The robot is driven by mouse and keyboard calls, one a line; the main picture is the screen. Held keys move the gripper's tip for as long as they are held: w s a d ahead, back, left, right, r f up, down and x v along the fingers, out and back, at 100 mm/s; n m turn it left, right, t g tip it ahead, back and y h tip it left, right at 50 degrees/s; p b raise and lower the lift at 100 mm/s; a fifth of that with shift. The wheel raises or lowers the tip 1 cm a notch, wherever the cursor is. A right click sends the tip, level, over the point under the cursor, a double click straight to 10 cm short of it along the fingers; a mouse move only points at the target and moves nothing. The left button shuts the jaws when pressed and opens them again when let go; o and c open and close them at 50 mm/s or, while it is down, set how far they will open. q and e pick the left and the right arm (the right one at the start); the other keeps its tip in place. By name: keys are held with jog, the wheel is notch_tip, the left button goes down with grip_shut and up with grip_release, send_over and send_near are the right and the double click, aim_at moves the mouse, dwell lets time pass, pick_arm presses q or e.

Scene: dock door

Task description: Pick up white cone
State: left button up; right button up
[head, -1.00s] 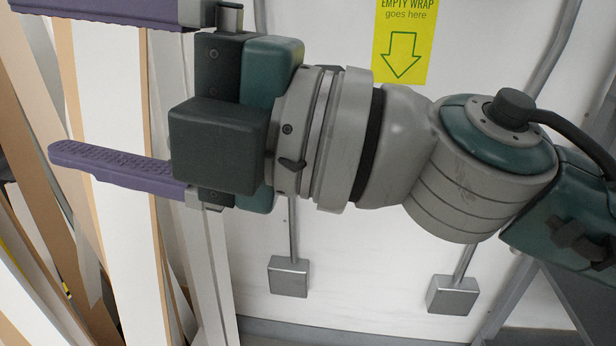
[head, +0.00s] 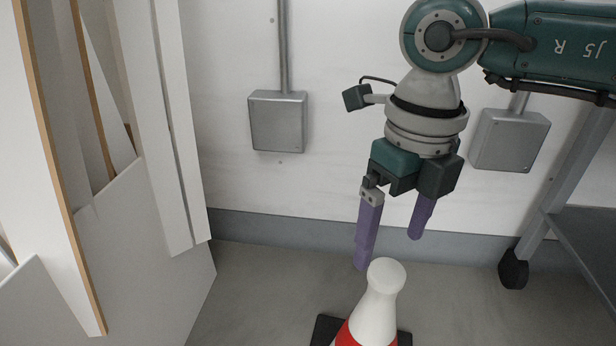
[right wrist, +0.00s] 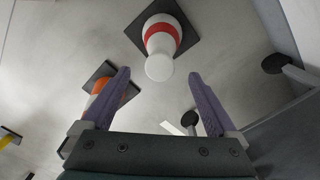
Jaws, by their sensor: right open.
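The white cone (head: 372,308) with a red band and a dark square base stands upright on the floor at the bottom of the head view, its lower part cut off by the frame edge. In the right wrist view the white cone (right wrist: 160,45) lies ahead of the fingers, its tip toward the gap. My right gripper (head: 392,252) points down with purple fingers spread and nothing between them, above and behind the cone. It also shows in the right wrist view (right wrist: 159,75). My left gripper is not in view.
An orange and white cone (right wrist: 103,88) on a dark base is partly hidden behind one finger in the right wrist view. White panels (head: 150,220) lean at the left. A grey frame with a black caster (head: 513,262) stands at the right. Wall boxes (head: 278,121) are behind.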

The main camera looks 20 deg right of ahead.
aim_at(390, 265)
jog(key=shift+d+f, duration=0.4)
jog(key=shift+f, duration=0.2)
notch_tip(390, 265, down, 4)
jog(key=b, duration=0.3)
jog(key=shift+r, duration=0.15)
jog(key=f+b, duration=0.3)
jog(key=b, duration=0.1)
jog(key=a+f+b, duration=0.1)
jog(key=f, duration=0.1)
jog(key=shift+s+f+b, duration=0.35)
jog(key=shift+b, duration=0.05)
jog(key=shift+r, duration=0.1)
grip_shut()
jog(key=shift+r, duration=0.1)
